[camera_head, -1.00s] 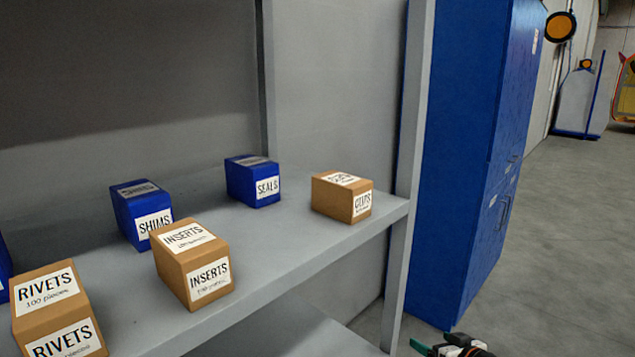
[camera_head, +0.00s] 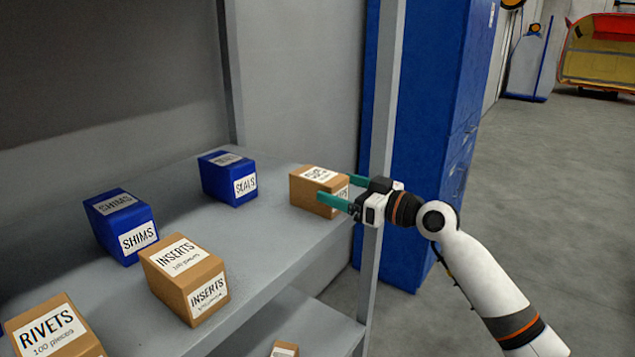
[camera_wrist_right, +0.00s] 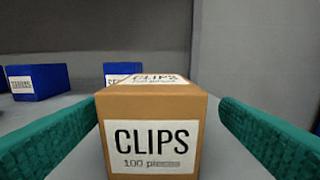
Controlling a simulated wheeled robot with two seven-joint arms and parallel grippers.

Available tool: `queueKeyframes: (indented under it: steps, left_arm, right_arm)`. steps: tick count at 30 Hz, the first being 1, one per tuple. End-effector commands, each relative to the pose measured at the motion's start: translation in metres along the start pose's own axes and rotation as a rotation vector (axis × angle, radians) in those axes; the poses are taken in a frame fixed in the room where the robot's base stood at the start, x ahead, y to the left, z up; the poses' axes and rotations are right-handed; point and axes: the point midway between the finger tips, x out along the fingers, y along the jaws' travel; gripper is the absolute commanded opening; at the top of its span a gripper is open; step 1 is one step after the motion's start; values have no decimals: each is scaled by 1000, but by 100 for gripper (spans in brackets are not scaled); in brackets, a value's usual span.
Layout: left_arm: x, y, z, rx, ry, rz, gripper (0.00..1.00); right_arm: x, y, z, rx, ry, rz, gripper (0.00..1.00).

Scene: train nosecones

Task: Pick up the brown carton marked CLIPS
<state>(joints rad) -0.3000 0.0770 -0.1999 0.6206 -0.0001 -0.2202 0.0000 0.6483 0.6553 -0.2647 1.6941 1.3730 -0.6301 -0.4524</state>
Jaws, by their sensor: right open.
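The brown carton marked CLIPS (camera_head: 309,194) sits upright on the grey shelf near its right end. It has white labels on its top and front. My right gripper (camera_head: 342,193) is open at the carton's front, its green fingers pointing at it and partly covering its front label. In the right wrist view the CLIPS carton (camera_wrist_right: 155,101) stands centred between the two spread green fingers (camera_wrist_right: 155,140), with a gap visible on each side. My left gripper is not in view.
A blue SEALS box (camera_head: 228,178) stands left of the CLIPS carton. A blue SHIMS box (camera_head: 120,226), a brown INSERTS carton (camera_head: 184,278) and a RIVETS carton (camera_head: 52,328) stand further left. A grey shelf post (camera_head: 381,90) rises beside my right gripper. Another carton (camera_head: 285,349) shows lower down.

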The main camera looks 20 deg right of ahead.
Motion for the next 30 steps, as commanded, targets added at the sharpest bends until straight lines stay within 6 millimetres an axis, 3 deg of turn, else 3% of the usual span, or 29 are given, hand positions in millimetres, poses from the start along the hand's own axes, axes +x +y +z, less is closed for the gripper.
queueKeyframes:
  steps: [10, 15, 22, 23, 30]
  left_arm:
    - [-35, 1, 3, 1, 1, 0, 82]
    - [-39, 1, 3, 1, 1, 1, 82]
    - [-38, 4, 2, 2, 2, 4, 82]
    - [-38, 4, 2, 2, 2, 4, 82]
    - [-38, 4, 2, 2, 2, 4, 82]
  right_arm:
    - [36, 6, 10, 3, 0, 0, 85]
    - [53, 5, 6, 2, 0, -1, 85]
    - [55, 6, 3, 0, 0, -1, 85]
    - [55, 5, 3, 0, 0, -1, 84]
    - [54, 5, 3, 0, 0, -1, 45]
